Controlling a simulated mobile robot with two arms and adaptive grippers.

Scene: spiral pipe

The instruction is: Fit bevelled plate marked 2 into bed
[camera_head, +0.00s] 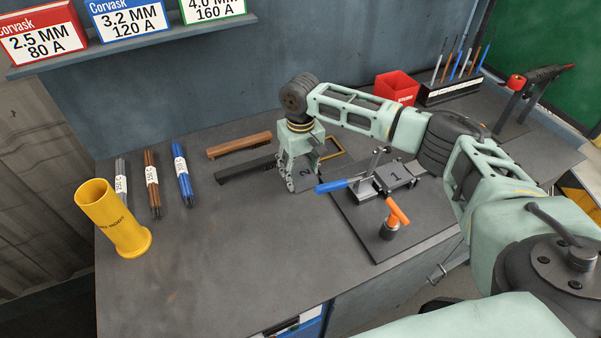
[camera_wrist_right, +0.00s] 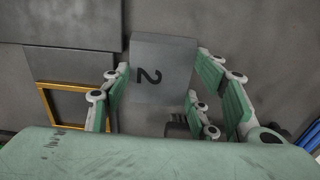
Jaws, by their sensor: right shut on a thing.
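The bevelled plate marked 2 (camera_head: 309,182) is grey and sits between the fingers of my right gripper (camera_head: 297,178), near the left edge of the dark fixture base (camera_head: 352,222). In the right wrist view, plate 2 (camera_wrist_right: 162,75) lies between the finger pads of this gripper (camera_wrist_right: 160,90), which is shut on it. The bed is on the fixture, and a plate marked 1 (camera_head: 396,175) lies there, beside a clamp with a blue handle (camera_head: 332,186) and one with an orange handle (camera_head: 398,210). My left gripper is not in view.
A brown bar (camera_head: 238,145) and a dark bar (camera_head: 244,170) lie left of the gripper. A yellow frame (camera_head: 335,149) lies behind. A yellow tube (camera_head: 110,218) and rod bundles stand or lie at left. The front middle of the bench is clear.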

